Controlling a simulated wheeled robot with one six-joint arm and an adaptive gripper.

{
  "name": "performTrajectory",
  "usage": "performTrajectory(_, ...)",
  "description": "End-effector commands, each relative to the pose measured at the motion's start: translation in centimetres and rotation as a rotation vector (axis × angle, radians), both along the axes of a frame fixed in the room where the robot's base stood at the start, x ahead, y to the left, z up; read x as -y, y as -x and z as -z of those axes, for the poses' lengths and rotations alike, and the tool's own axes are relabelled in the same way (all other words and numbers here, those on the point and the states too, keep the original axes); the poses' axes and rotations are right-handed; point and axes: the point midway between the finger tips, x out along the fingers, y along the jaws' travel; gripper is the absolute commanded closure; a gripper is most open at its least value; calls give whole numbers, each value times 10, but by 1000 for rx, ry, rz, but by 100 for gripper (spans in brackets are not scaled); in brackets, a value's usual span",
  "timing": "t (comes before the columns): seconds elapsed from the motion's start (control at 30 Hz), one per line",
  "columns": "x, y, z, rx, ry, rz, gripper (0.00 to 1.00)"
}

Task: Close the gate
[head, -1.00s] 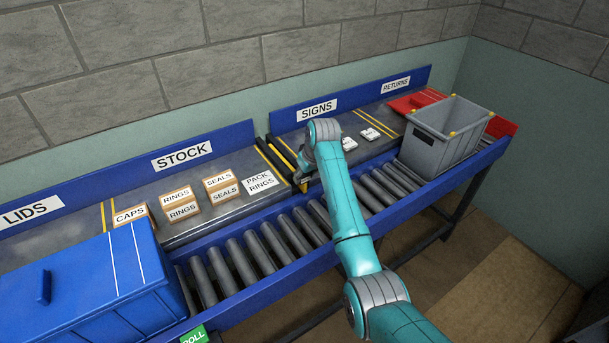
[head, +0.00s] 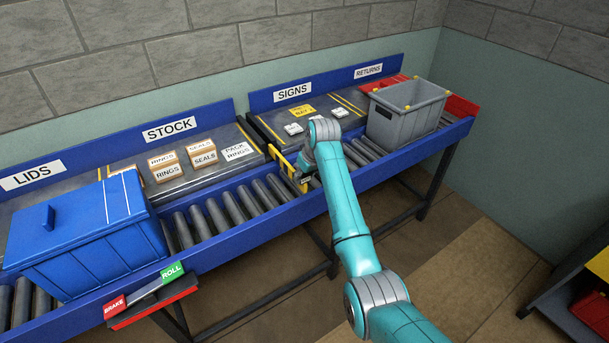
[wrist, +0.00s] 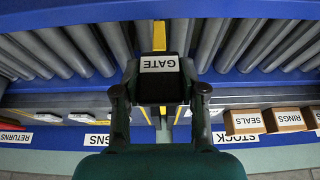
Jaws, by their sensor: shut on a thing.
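The gate is a yellow bar (head: 286,168) reaching out from the gap between the stock and signs shelves, across the rollers. In the wrist view its yellow bar (wrist: 159,38) runs over the rollers toward the front blue rail; I cannot tell whether it touches that rail. A dark block labelled GATE (wrist: 160,66) sits on it. My gripper (wrist: 160,98) is shut on this block, one finger on each side. In the head view my gripper (head: 306,178) is at the bar, partly hidden by my arm.
A blue lidded bin (head: 85,240) stands on the rollers at left, a grey crate (head: 405,125) at right. Brake (head: 114,307) and roll (head: 172,271) plates are at the front left. Boxes (head: 168,172) lie on the stock shelf. Rollers beside the gate are clear.

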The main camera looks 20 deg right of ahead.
Motion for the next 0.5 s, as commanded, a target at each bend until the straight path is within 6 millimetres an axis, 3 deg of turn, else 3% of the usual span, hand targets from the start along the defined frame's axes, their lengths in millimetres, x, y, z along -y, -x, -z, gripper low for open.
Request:
performTrajectory(0.37, 0, 2, 2, -8, 1, -1, 100)
performTrajectory(0.4, 0, 2, 2, -8, 0, 0, 51)
performTrajectory(0.47, 0, 2, 2, -7, 0, 0, 36)
performTrajectory(0.5, 0, 2, 2, -6, 0, -1, 33)
